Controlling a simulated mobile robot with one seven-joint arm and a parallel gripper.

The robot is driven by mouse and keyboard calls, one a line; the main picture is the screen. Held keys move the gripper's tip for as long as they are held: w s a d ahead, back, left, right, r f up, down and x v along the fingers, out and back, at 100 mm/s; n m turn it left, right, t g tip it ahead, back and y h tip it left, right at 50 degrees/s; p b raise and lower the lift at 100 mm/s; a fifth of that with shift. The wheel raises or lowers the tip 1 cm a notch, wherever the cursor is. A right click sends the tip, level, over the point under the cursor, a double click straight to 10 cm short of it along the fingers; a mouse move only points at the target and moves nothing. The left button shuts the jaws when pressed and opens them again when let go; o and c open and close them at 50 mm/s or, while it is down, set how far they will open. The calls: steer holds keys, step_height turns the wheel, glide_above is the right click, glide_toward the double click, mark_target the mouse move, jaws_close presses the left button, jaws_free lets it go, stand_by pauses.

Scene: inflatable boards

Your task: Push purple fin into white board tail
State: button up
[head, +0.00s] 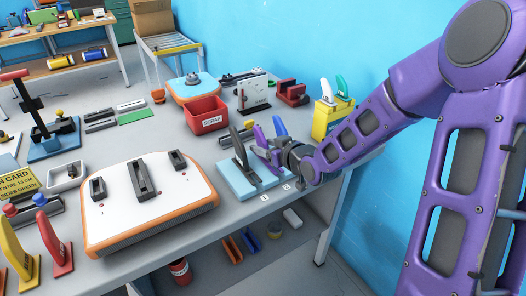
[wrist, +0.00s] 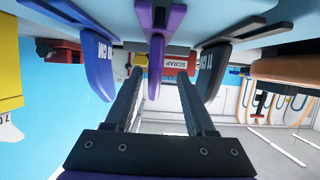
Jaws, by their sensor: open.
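The purple fin (head: 260,138) stands in a light blue rack (head: 232,181), between a dark fin (head: 238,148) and a blue fin (head: 279,126). In the wrist view, which looks upside down, the purple fin (wrist: 157,40) hangs between the dark fin (wrist: 212,68) and the blue fin (wrist: 99,70). My gripper (head: 271,154) is at the rack; its fingers (wrist: 160,74) are open, one to each side of the purple fin's tip in the picture. I cannot tell if they touch it. The white board (head: 118,217), orange-edged, lies left with three dark fin boxes (head: 140,179) on top.
A red scrap bin (head: 202,114) stands behind the rack. A yellow holder with fins (head: 328,118) is near the blue wall. Red and yellow fins (head: 52,245) stand at the front left. The grey bench between white board and rack is mostly clear.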

mark_target(258, 142)
steer(key=shift+d+b+x, duration=0.15)
steer(key=shift+b+x, duration=0.1)
steer(key=shift+x, duration=1.1)
steer(key=shift+d+b+x, duration=0.15)
steer(key=shift+b+x, duration=0.05)
steer(key=shift+x, duration=1.15)
steer(key=shift+w, duration=0.15)
jaws_close()
